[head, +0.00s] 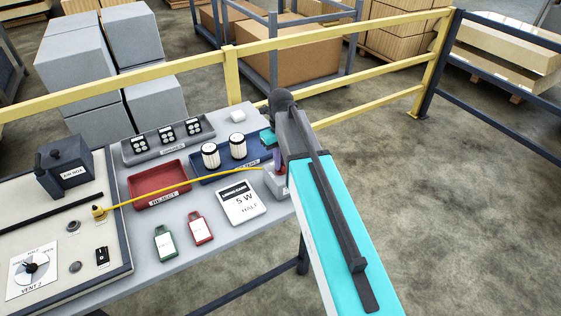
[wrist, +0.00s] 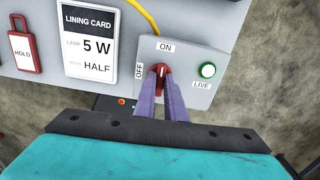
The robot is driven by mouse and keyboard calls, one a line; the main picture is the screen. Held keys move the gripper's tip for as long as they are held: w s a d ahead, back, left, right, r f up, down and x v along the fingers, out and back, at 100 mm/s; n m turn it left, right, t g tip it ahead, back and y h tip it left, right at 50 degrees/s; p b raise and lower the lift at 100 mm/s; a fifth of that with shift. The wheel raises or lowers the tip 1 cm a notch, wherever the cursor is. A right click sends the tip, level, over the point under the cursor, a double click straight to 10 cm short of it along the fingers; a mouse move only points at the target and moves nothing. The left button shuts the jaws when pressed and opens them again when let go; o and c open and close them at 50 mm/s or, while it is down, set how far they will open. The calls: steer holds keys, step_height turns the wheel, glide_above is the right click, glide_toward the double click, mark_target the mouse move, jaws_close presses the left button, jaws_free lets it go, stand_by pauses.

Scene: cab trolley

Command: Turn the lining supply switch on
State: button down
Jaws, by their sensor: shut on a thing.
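The lining supply switch is a red rotary knob (wrist: 161,70) on a light grey box (wrist: 190,52), labelled ON above and OFF to the left. The white mark on the knob points up, roughly toward ON. A round lamp (wrist: 208,70) marked LIVE shows bright green to the right of the knob. My gripper (wrist: 162,86) has its purple fingers closed on the knob from both sides, hiding its lower part. In the head view the grey box (head: 277,184) sits at the table's right end, partly hidden by my arm.
A lining card (head: 241,202) reading 5 W and HALF lies left of the box. A yellow cable (head: 180,187) runs from the box to the left panel. Red (head: 162,190) and blue (head: 205,173) trays stand nearby. A yellow rail (head: 180,69) passes behind the table.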

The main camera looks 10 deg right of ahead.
steer(key=shift+m, duration=0.4)
steer(key=c, duration=1.8)
jaws_free()
steer(key=shift+r, duration=0.1)
steer(key=shift+r+b, duration=1.45)
steer(key=shift+r, duration=5.35)
steer(key=shift+s+f, duration=0.1)
